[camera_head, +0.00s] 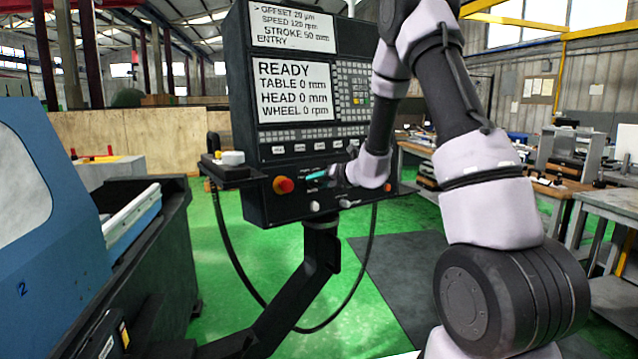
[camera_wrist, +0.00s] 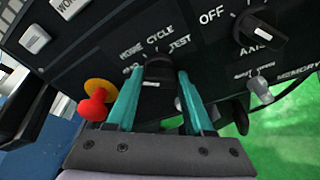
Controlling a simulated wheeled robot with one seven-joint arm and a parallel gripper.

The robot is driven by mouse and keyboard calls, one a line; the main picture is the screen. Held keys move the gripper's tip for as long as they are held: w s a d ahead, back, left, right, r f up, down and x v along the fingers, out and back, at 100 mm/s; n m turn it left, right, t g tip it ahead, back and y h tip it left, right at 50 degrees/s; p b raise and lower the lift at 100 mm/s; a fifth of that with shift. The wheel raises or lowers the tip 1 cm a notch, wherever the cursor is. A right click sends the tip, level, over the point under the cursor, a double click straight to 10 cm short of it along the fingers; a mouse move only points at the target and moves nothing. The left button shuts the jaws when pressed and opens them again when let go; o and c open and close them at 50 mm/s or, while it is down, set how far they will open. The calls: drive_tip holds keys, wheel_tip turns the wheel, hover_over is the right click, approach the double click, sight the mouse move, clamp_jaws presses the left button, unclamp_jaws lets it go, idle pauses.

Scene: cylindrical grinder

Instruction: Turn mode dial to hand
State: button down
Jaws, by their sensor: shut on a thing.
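The mode dial (camera_wrist: 158,70) is a black knob on the dark control panel, ringed by the labels HOME, CYCLE, TEST and a partly hidden one ending in ND. My gripper (camera_wrist: 160,80) has its two teal fingers on either side of the knob, shut on it. A short white mark shows on the knob's near side; I cannot tell surely which label it points to. In the head view my gripper (camera_head: 317,175) is at the panel's lower front, and the dial is too small and covered to make out there.
A red emergency button (camera_wrist: 92,106) on a yellow base sits left of my fingers. A second black dial (camera_wrist: 258,30), marked OFF and AXIS, and a pale knob (camera_wrist: 261,88) are to the right. The screen (camera_head: 293,92) reads READY. A blue machine (camera_head: 45,190) stands left.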

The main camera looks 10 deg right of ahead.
drive_tip(key=shift+n, duration=0.5)
drive_tip(key=shift+c, duration=1.6)
unclamp_jaws()
drive_tip(key=v, duration=1.1)
